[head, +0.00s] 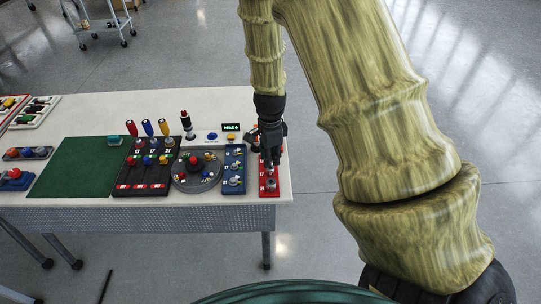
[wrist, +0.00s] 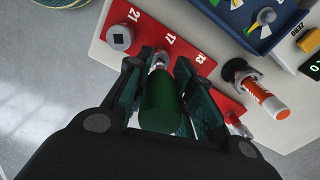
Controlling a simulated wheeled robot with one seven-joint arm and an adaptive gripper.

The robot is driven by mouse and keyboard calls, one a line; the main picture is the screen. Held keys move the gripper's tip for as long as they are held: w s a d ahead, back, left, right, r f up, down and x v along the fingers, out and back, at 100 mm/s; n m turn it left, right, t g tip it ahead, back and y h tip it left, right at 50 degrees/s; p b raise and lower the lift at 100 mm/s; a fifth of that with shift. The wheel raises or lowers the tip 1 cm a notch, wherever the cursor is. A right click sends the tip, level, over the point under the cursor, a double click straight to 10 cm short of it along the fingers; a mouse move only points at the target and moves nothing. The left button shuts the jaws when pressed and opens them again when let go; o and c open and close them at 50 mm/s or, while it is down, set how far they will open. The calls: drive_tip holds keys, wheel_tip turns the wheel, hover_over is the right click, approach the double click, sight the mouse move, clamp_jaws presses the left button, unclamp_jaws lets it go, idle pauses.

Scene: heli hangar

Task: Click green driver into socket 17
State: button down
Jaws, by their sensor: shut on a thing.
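My gripper (wrist: 160,75) is shut on a green driver (wrist: 160,108), with a dark finger on each side of it. The driver's handle end faces the wrist camera. A metal piece at its far end meets the socket marked 17 on the red board (wrist: 205,62); I cannot tell whether it is seated. Socket 21 (wrist: 119,37) shows bare, with a dark square hole. Near the mark 13, a finger hides part of the board. In the head view my gripper (head: 270,152) is over the far part of the red board (head: 264,193), and the driver is hidden.
An orange and white tool (wrist: 265,98) stands close to the right finger. A blue board (head: 228,187) with several sockets lies left of the red board. A round grey station (head: 180,180), a black rack (head: 125,190) and a green mat (head: 75,168) are further left.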

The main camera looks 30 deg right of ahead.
drive_tip(key=shift+f, duration=0.8)
idle(2.5)
drive_tip(key=shift+r+p, duration=1.35)
drive_tip(key=shift+r+p, duration=1.95)
